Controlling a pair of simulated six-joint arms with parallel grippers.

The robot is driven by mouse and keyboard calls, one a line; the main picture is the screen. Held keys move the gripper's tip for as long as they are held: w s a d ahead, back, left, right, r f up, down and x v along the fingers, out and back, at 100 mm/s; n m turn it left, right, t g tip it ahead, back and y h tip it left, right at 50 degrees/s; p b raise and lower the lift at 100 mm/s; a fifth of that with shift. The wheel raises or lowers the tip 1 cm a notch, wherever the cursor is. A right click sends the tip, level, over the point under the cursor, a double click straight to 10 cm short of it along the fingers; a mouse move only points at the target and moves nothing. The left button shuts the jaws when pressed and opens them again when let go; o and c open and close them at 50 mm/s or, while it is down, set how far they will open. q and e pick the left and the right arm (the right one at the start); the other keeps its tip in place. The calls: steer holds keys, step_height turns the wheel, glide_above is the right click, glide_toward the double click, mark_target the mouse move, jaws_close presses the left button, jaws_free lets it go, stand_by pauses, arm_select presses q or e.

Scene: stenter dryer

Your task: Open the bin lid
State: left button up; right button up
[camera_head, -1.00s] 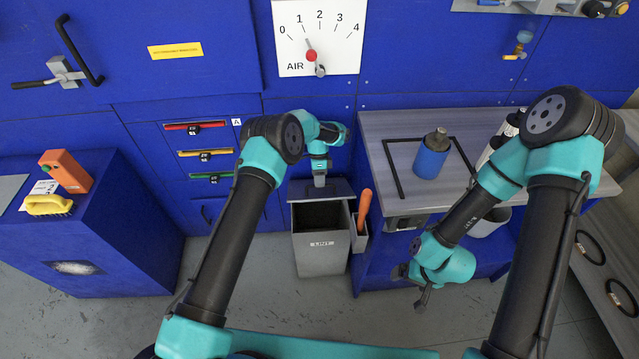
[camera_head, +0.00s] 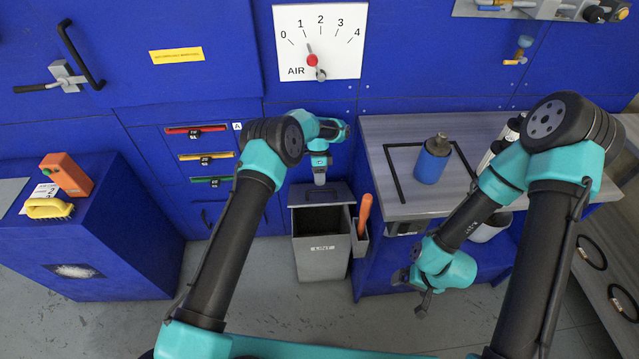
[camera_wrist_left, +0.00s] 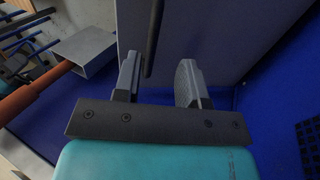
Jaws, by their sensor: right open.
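The grey bin (camera_head: 320,262) labelled LINT stands on the floor in the middle of the head view. Its dark inside shows, and its grey lid (camera_head: 336,196) is raised at the back edge. A grey panel (camera_wrist_left: 205,35), apparently the lid, lies behind. My right gripper (camera_head: 411,292) is open and empty, low by the bench.
An orange-handled tool (camera_head: 364,210) stands in a holder (camera_head: 360,240) on the bin's right side. The bench (camera_head: 385,150) with a blue bottle (camera_head: 432,162) is to the right. Blue cabinet drawers are behind. Floor left of the bin is clear.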

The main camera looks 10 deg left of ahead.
arm_select(q)
steer(key=v, duration=0.9)
steer(key=shift+r, duration=0.2)
steer(key=s+r+t+y, duration=0.1)
steer(key=s+r+t, duration=0.3)
steer(key=s+r, duration=0.2)
steer(key=shift+s+d+r+t, duration=0.25)
steer(key=shift+s+d+t, duration=0.1)
steer(key=shift+s+t, duration=0.05)
steer(key=shift+f, duration=0.15)
step_height(320, 180, down, 17)
steer(key=shift+f, duration=0.1)
stand_by(0.8)
steer(key=shift+c, duration=0.5)
